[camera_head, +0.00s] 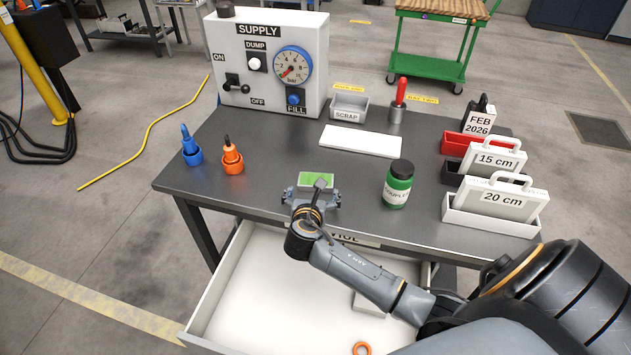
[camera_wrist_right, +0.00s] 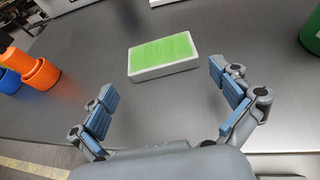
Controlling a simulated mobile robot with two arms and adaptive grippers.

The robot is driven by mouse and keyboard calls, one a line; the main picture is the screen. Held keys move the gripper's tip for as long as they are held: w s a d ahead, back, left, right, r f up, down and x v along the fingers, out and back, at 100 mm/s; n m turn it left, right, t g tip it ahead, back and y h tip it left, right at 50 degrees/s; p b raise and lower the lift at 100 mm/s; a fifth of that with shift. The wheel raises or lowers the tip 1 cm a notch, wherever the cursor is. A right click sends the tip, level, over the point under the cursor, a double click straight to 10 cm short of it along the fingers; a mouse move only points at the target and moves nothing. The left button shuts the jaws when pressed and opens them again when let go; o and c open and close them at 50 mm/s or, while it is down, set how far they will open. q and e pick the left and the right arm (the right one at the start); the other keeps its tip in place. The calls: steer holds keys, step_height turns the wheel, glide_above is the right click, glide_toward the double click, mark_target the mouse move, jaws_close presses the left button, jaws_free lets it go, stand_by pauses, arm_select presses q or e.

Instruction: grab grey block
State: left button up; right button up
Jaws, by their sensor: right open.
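A block with light grey sides and a green top (camera_head: 317,180) lies flat on the dark grey table near its front edge. It also shows in the right wrist view (camera_wrist_right: 163,52), ahead of the fingertips. My right gripper (camera_head: 312,195) is open and low over the table, on the near side of the block. In the right wrist view its blue-padded fingers (camera_wrist_right: 163,88) are spread wider than the block, with nothing between them. The block is a small gap beyond them. My left gripper is in neither view.
A green bottle (camera_head: 397,185) stands right of the block. Orange (camera_head: 232,160) and blue (camera_head: 191,150) items stand left. A white plate (camera_head: 360,140) lies behind. An open white drawer (camera_head: 270,300) sits below.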

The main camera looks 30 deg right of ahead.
steer(key=x, duration=0.4)
steer(key=c, duration=1.1)
steer(key=shift+r, duration=0.1)
